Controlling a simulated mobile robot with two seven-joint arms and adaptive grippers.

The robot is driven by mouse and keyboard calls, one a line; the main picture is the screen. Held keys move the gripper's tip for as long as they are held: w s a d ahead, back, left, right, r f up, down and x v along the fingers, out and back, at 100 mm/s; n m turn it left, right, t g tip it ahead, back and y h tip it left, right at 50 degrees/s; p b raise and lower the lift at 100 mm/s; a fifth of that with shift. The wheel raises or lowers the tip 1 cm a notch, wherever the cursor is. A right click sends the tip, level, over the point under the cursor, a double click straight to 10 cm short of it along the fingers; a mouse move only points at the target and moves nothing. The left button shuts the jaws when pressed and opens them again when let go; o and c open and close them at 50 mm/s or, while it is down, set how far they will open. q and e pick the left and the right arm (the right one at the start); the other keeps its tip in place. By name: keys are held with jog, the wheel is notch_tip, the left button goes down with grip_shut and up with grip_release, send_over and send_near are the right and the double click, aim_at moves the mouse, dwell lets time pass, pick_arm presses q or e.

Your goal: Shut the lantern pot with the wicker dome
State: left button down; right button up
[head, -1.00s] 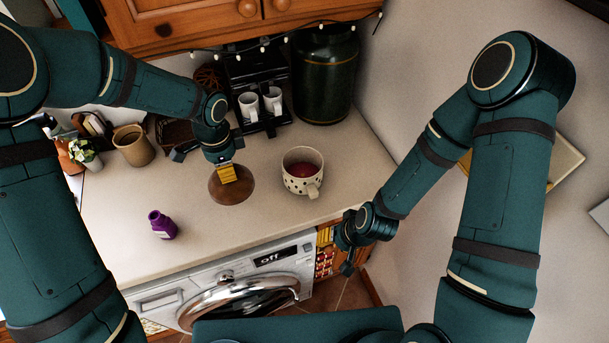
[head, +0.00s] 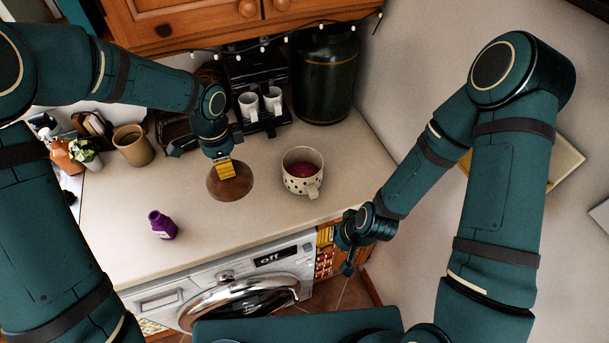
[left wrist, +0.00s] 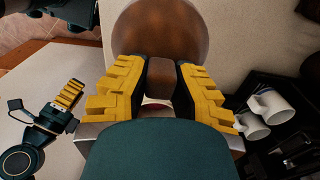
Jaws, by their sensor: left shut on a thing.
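The brown wicker dome (head: 230,186) has a rounded top and hangs from my left gripper (head: 226,166) at the middle of the counter, left of the pot. In the left wrist view, my left gripper's yellow-padded fingers (left wrist: 160,85) are shut on the dome's brown knob, with the dome (left wrist: 165,30) beyond. The lantern pot, taken as the cream, dark-dotted pot (head: 302,184), stands upright with its top uncovered and something red inside. My right gripper (head: 347,250) is low by the counter's front edge, away from both; its finger opening is unclear.
A purple bottle (head: 162,225) stands at the front left of the counter. A black rack with white cups (head: 260,103) and a dark green canister (head: 325,78) stand behind. A tan jar (head: 133,146) is at the back left.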

pick_arm(q)
jog(key=shift+r, duration=2.15)
jog(key=shift+d, duration=0.1)
jog(key=w+d, duration=0.3)
jog(key=d, duration=0.6)
jog(key=w+d, duration=0.4)
jog(key=d, duration=0.5)
jog(key=shift+w+d+r+b, duration=0.2)
jog(key=shift+d+r+b, duration=0.15)
jog(key=shift+r, duration=0.1)
jog(key=shift+f+b, duration=1.55)
jog(key=shift+f, duration=1.3)
